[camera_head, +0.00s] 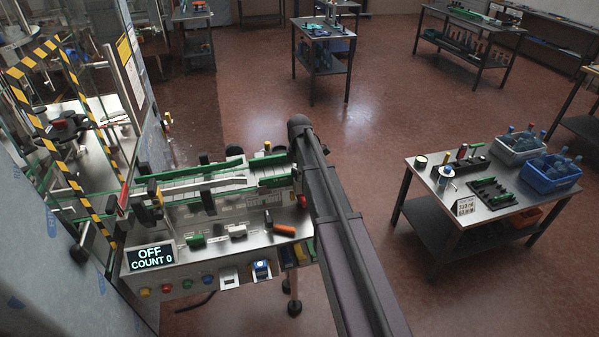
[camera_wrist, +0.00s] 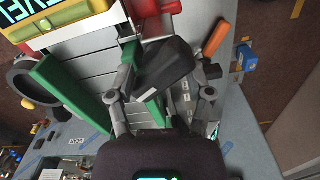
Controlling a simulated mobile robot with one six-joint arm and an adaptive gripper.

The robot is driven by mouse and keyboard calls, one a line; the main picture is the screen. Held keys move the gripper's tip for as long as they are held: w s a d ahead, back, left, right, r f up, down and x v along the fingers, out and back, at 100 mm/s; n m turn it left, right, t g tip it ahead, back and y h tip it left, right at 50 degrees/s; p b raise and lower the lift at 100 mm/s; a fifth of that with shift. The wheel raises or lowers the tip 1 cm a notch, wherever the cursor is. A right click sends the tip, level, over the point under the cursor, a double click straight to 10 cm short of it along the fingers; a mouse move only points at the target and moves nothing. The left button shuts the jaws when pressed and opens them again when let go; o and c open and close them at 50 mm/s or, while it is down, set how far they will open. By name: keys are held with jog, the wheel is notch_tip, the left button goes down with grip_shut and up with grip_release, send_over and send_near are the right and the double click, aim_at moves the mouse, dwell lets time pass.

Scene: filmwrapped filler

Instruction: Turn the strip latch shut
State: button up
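In the wrist view my gripper (camera_wrist: 163,78) has its two fingers spread wide apart. A dark block (camera_wrist: 164,68) with a small white label shows between the fingers; I cannot tell whether either finger touches it. A small green piece (camera_wrist: 129,53) is just beside the left fingertip. A long green bar (camera_wrist: 68,95) lies to the left over the pale slatted surface. I cannot tell for certain which part is the strip latch. In the head view my gripper is not clearly visible; my arm crosses the right end of the machine bench (camera_head: 215,225).
An orange-handled tool (camera_head: 280,228) lies on the bench; its handle also shows in the wrist view (camera_wrist: 215,38). Striped posts and clear panels stand at left. A side table (camera_head: 482,203) with blue bins stands right, across open floor.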

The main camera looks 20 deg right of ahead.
jog(key=shift+n, duration=1)
jog(key=shift+r+p, duration=0.35)
notch_tip(320, 180, up, 13)
jog(key=p, duration=1.3)
jog(key=s+a+f+m+b, duration=0.3)
jog(key=s+f+m+b, duration=0.6)
jog(key=s+f+b, duration=0.2)
jog(key=s+a+f+m+b, duration=0.3)
jog(key=s+f+m+b, duration=0.5)
jog(key=s+f+b, duration=0.3)
jog(key=shift+s+a+f+m, duration=0.25)
jog(key=shift+s+m, duration=0.15)
jog(key=shift+s, duration=1.65)
jog(key=shift+w+d, duration=0.1)
jog(key=w+d+r+n+p, duration=0.3)
jog(key=w+r+n+p, duration=0.1)
jog(key=w+r+p, duration=0.7)
jog(key=w+d+r+n+p, duration=0.3)
jog(key=w+r+n+p, duration=0.2)
jog(key=w+r+p, duration=0.6)
jog(key=w, duration=0.4)
jog(key=shift+d+r, duration=0.15)
jog(key=shift+r, duration=0.15)
